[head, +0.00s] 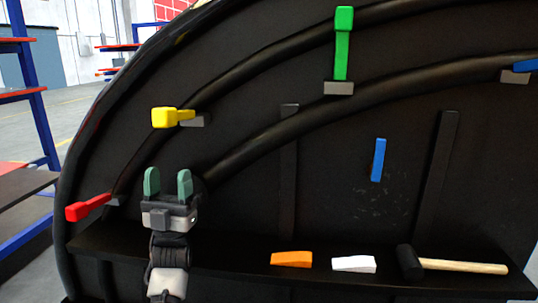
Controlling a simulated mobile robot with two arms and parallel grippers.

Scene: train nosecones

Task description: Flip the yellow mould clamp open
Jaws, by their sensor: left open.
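The yellow mould clamp (166,118) sits on the upper left of the black curved mould (240,130). Its block-shaped end points left and its thin arm runs right to a grey base (193,121). My left gripper (168,183) is upright below the clamp, with its two green fingertips apart and nothing between them. It is apart from the clamp in the picture. My right gripper is not in view.
A red clamp (88,207) is at the lower left, a green clamp (342,45) stands upright at the top, and a blue clamp (525,66) is at the right edge. An orange block (291,259), a white block (353,264) and a mallet (460,266) lie on the lower ledge.

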